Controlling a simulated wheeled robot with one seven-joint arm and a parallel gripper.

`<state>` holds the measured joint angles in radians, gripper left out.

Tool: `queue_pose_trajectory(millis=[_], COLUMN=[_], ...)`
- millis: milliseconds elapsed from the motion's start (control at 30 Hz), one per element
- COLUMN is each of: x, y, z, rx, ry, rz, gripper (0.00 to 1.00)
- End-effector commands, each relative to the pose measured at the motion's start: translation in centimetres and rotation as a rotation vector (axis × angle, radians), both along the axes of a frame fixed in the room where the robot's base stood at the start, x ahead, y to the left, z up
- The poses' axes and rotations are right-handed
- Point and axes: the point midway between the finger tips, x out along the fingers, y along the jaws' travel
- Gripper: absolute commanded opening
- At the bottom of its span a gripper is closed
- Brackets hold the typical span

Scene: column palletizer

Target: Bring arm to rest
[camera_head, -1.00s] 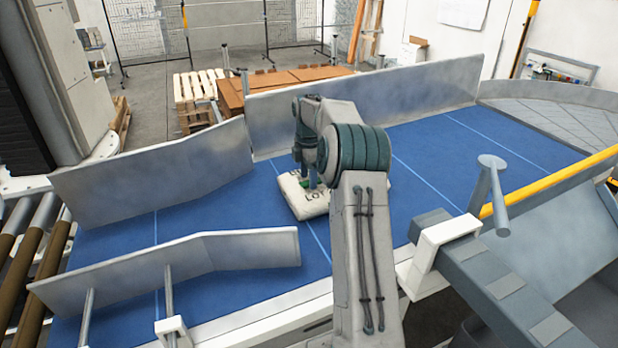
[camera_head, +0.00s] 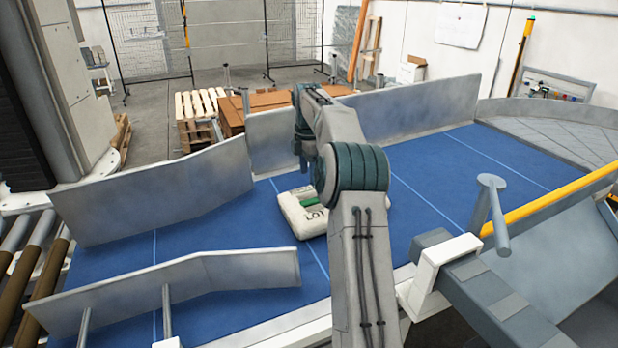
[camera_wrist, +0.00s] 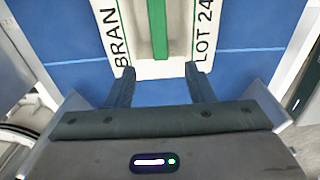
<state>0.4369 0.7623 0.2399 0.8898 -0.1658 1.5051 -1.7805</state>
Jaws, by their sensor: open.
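A white sack (camera_head: 306,221) with a green stripe and dark lettering lies flat on the blue conveyor belt (camera_head: 200,233). It also shows at the top of the wrist view (camera_wrist: 180,40), with "BRAN" and "LOT 24" printed along its sides. My gripper (camera_wrist: 160,80) is open in the wrist view, its two dark fingers apart, their tips overlapping the sack's near edge in the picture. Nothing is held between them. In the head view my arm rises over the belt, and its wrist is above and beside the sack; the fingertips are hidden there.
Grey metal guide walls (camera_head: 150,194) line the belt, with a shorter guide (camera_head: 180,290) at the near left. A grey post (camera_head: 490,205) and a yellow rail (camera_head: 560,200) stand at the right. The belt right of my arm is clear.

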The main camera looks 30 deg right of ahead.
Motion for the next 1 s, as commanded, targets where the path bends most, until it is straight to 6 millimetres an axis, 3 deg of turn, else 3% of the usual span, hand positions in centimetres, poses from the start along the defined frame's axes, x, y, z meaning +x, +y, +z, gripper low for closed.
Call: queue_pose_trajectory(millis=[200, 667, 833, 1000], x=[0.0, -0.1, -1.0, -4.0], y=[0.0, 0.1, 2.2, 6.5], z=[0.9, 1.0, 2.1, 4.1], rx=[0.0, -0.001, -0.018, -0.042], ry=[0.0, 0.0, -0.016, -0.055], rz=[0.0, -0.002, -0.063, -0.221], gripper=[0.49, 0.49, 0.49, 0.49])
